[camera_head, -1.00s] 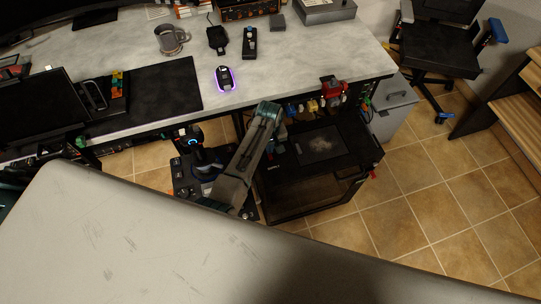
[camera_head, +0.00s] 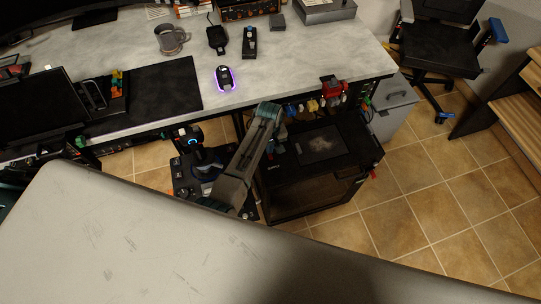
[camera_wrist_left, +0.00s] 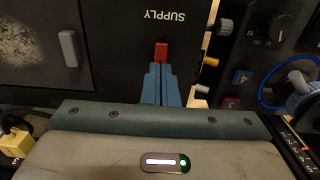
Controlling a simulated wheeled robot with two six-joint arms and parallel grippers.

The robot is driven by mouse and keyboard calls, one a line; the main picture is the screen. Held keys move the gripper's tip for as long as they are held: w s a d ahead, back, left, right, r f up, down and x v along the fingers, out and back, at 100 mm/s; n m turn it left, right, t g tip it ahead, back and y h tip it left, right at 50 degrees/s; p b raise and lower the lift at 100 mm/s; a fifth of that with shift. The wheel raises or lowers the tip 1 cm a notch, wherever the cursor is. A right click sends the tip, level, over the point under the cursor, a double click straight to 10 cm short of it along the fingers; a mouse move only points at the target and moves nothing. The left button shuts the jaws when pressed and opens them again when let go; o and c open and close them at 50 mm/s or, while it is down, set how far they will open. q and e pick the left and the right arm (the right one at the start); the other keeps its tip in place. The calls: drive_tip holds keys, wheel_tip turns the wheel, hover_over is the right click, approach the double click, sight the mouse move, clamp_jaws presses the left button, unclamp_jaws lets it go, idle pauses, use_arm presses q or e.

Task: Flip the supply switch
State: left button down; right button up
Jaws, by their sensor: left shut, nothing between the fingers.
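The supply switch (camera_wrist_left: 161,52) is a small red lever on a dark panel (camera_wrist_left: 110,60), under the upside-down white word SUPPLY, in the left wrist view. My left gripper (camera_wrist_left: 160,70) has its blue fingers shut together, with nothing between them. Its tips are right at the lower end of the red lever in the picture; I cannot tell if they touch it. In the head view my left arm (camera_head: 247,160) reaches over the area beside the black cabinet (camera_head: 310,185), and the switch cannot be made out. My right gripper is not in view.
In the left wrist view, a grey handle (camera_wrist_left: 69,48) sits left of the switch. Knobs and a blue ring-shaped control (camera_wrist_left: 290,85) are at the right. In the head view, a joystick unit (camera_head: 195,160) stands beside the arm, below the desk edge (camera_head: 150,122).

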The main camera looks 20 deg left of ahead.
use_arm(q)
drive_tip(key=shift+f+b, duration=0.45)
drive_tip(key=shift+f, duration=0.4)
drive_tip(key=shift+s, duration=0.1)
wheel_tip(320, 180, up, 7)
drive_tip(key=p, duration=0.8)
drive_tip(key=shift+r, duration=0.1)
idle(0.4)
